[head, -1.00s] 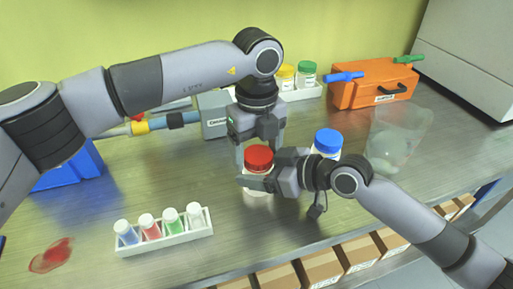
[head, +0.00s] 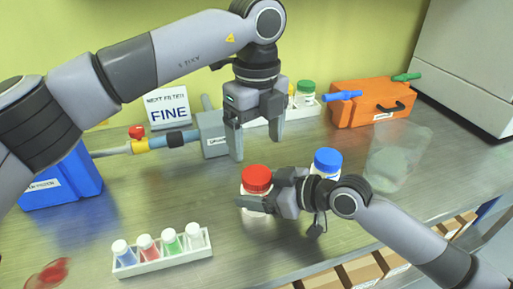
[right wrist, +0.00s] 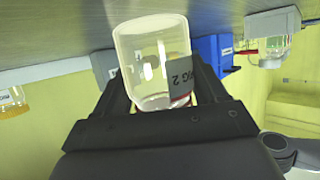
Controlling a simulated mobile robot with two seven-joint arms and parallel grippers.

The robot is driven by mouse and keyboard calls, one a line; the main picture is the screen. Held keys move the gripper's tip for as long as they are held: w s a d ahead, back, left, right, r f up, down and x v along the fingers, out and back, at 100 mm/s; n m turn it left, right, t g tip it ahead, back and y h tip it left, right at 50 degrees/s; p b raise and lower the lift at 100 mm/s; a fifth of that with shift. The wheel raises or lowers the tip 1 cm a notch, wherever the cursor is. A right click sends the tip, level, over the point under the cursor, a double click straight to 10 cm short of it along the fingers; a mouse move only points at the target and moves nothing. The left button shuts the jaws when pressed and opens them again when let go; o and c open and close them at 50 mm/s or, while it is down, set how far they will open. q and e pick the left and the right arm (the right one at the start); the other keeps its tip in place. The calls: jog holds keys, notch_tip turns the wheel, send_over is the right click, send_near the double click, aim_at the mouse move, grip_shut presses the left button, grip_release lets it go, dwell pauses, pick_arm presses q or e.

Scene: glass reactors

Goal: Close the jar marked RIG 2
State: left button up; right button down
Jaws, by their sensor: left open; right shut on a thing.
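The jar marked RIG 2 (right wrist: 150,65) is clear glass and shows upside down in the right wrist view, its label partly cut off by a finger. In the head view the same jar (head: 256,208) stands at mid-bench with a red lid (head: 257,178) on its top. I cannot tell how tight the lid is. My right gripper (head: 262,200) is shut around the jar's body, below the lid; its fingers also flank the glass in the right wrist view (right wrist: 160,92). My left gripper (head: 257,140) is open and empty, pointing down above the lid and apart from it.
A blue-lidded jar (head: 327,160) stands close behind my right gripper. A rack of small bottles (head: 165,259) is at front left. An orange case (head: 368,105), a clear container (head: 398,160), a FINE sign (head: 168,108) and a blue box (head: 62,185) stand around. The front-middle bench is clear.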

aim_at(256, 174)
pick_arm(q)
jog(key=shift+r, duration=0.35)
jog(key=shift+f, duration=4.05)
jog(key=c, duration=1.1)
jog(key=shift+m, duration=1.5)
